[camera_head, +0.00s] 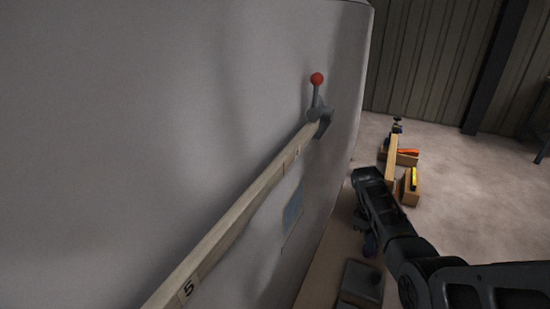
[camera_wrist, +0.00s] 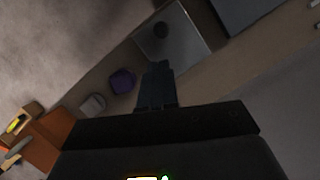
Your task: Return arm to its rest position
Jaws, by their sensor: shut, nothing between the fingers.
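My arm (camera_head: 385,215) reaches in from the lower right of the head view, bent, with its far end beside the pale hull wall (camera_head: 190,110). My gripper (camera_wrist: 157,70) shows in the wrist view as two dark fingers close together, shut with nothing held. It is over a brown bench (camera_wrist: 80,85) and apart from the hull. In the head view the fingers cannot be made out clearly against the dark arm.
A wooden batten (camera_head: 240,215) runs along the hull to a grey clamp with a red knob (camera_head: 317,79). A purple item (camera_wrist: 122,80), a pale item (camera_wrist: 92,104) and a grey tray (camera_wrist: 185,40) are on the bench. Open floor (camera_head: 480,190) lies right.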

